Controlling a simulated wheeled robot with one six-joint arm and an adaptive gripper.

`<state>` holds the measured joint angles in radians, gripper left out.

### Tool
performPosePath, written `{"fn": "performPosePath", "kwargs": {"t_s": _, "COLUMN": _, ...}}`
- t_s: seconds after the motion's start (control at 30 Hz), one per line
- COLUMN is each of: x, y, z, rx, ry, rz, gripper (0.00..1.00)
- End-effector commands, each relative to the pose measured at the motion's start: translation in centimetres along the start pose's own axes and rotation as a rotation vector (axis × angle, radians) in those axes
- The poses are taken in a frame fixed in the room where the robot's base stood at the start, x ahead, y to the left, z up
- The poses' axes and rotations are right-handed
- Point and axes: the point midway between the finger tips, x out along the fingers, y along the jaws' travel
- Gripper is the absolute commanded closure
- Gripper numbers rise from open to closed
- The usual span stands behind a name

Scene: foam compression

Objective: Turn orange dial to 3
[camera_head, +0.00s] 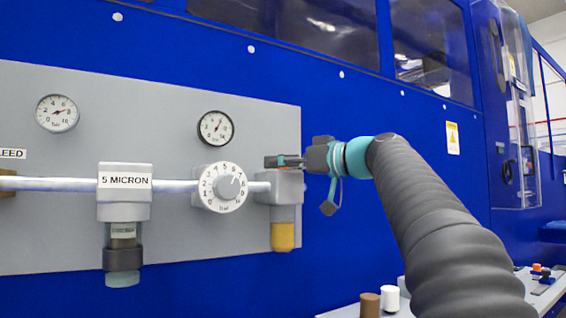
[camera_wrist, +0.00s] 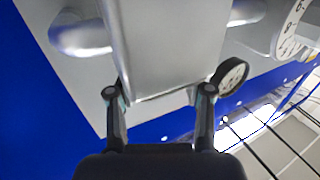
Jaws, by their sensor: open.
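My gripper (camera_head: 285,161) is open at the top of the grey block (camera_head: 287,190) at the right end of the pipe. A white numbered dial (camera_head: 223,187) is left of the block.
A grey panel (camera_head: 60,230) carries two round gauges, one at left (camera_head: 57,113) and one near the middle (camera_head: 215,128). A filter housing marked 5 MICRON (camera_head: 124,200) hangs from the pipe. Brown (camera_head: 370,304) and white (camera_head: 390,298) cylinders stand low at right.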

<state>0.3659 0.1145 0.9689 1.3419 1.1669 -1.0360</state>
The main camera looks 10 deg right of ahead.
Motion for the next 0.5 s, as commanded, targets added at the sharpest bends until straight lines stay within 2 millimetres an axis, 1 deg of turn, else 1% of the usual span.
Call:
{"fn": "performPosePath", "kwargs": {"t_s": 0.2, "x": 0.03, "y": 0.02, "z": 0.01, "rx": 0.000, "ry": 0.000, "rz": 0.001, "gripper": 0.49}}
{"fn": "performPosePath", "kwargs": {"t_s": 0.23, "x": 0.02, "y": 0.02, "z": 0.01, "rx": 0.000, "ry": 0.000, "rz": 0.001, "gripper": 0.52}}
{"fn": "performPosePath", "kwargs": {"t_s": 0.27, "x": 0.02, "y": 0.02, "z": 0.01, "rx": 0.000, "ry": 0.000, "rz": 0.001, "gripper": 0.59}}
{"fn": "performPosePath", "kwargs": {"t_s": 0.3, "x": 0.02, "y": 0.02, "z": 0.01, "rx": 0.000, "ry": 0.000, "rz": 0.001, "gripper": 0.69}}
{"fn": "performPosePath", "kwargs": {"t_s": 0.37, "x": 0.01, "y": 0.02, "z": 0.01, "rx": 0.000, "ry": 0.000, "rz": 0.001, "gripper": 0.84}}
{"fn": "performPosePath", "kwargs": {"t_s": 0.4, "x": 0.01, "y": 0.02, "z": 0.01, "rx": 0.000, "ry": 0.000, "rz": 0.001, "gripper": 0.94}}
{"fn": "performPosePath", "kwargs": {"t_s": 0.43, "x": 0.00, "y": 0.02, "z": 0.01, "rx": 0.000, "ry": 0.000, "rz": 0.001, "gripper": 1.00}}
{"fn": "performPosePath", "kwargs": {"t_s": 0.5, "x": 0.00, "y": 0.01, "z": 0.00, "rx": 0.000, "ry": 0.000, "rz": 0.000, "gripper": 1.00}}
